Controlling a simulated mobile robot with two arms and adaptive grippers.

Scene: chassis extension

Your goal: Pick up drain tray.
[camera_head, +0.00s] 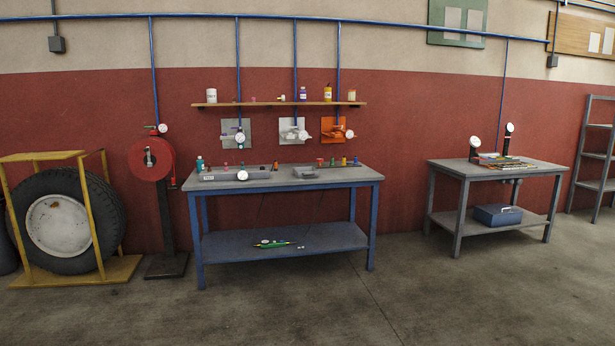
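A long, shallow grey tray (222,175) with a small white label on its front lies on the left part of the blue-framed workbench (330,178). A smaller grey tray-like piece (306,172) sits near the middle of the same benchtop. I cannot tell for certain which of the two is the drain tray. A round white gauge (242,175) stands at the front of the long tray. Neither of my grippers is in view.
Small bottles and coloured fittings line the back of the benchtop. A green tool (272,243) lies on its lower shelf. A hose reel (152,160) and a caged tyre (62,222) stand at left, a second table (500,170) at right. The front floor is clear.

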